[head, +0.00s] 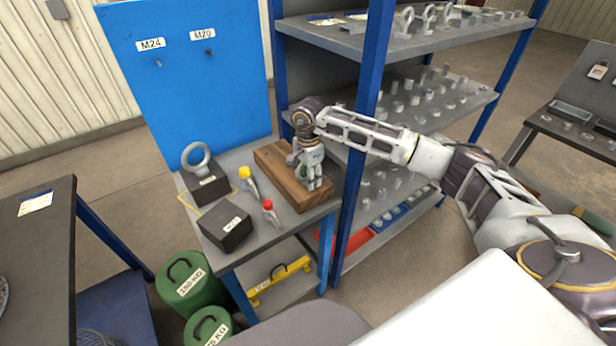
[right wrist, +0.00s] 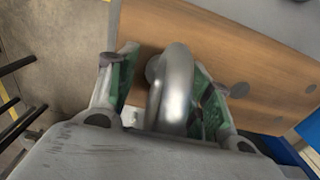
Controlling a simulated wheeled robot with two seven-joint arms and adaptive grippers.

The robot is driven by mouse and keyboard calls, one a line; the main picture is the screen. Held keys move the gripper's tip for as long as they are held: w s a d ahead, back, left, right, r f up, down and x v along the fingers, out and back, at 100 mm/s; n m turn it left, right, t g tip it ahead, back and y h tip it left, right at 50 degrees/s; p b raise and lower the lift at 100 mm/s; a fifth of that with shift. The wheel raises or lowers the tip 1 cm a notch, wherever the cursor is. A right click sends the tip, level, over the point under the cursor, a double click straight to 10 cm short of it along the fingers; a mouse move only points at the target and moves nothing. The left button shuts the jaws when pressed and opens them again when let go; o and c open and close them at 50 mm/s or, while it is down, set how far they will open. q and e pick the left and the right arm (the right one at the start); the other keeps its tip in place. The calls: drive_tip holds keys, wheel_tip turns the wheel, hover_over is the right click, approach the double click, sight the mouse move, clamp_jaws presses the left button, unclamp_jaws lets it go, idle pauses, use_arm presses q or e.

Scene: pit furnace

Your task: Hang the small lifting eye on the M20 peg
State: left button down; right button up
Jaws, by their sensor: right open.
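A grey metal ring, which looks like the small lifting eye (right wrist: 174,88), stands on the wooden block (head: 268,165) in the right wrist view. My right gripper (head: 312,182) is low over that block, its fingers pointing down. It is open, with green-padded fingers on both sides of the ring in the right wrist view (right wrist: 165,88). In the head view the fingers mostly hide this ring. The M20 peg (head: 209,53) sticks out of the blue board (head: 190,95) under its label and looks bare. My left gripper is out of view.
The M24 peg (head: 159,64) is left of it. A larger lifting eye (head: 196,156) stands on a dark block. Another dark block (head: 224,226) and yellow- and red-topped items (head: 268,206) are nearby. A blue shelf post (head: 362,150) stands close to my right arm.

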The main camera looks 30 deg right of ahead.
drive_tip(key=shift+r, duration=0.2)
wheel_tip(320, 180, up, 4)
drive_tip(key=shift+w+d+r+b, duration=0.1)
drive_tip(key=shift+d+b, duration=0.05)
drive_tip(key=shift+b, duration=0.2)
wheel_tip(320, 180, up, 8)
drive_tip(key=shift+r, duration=0.65)
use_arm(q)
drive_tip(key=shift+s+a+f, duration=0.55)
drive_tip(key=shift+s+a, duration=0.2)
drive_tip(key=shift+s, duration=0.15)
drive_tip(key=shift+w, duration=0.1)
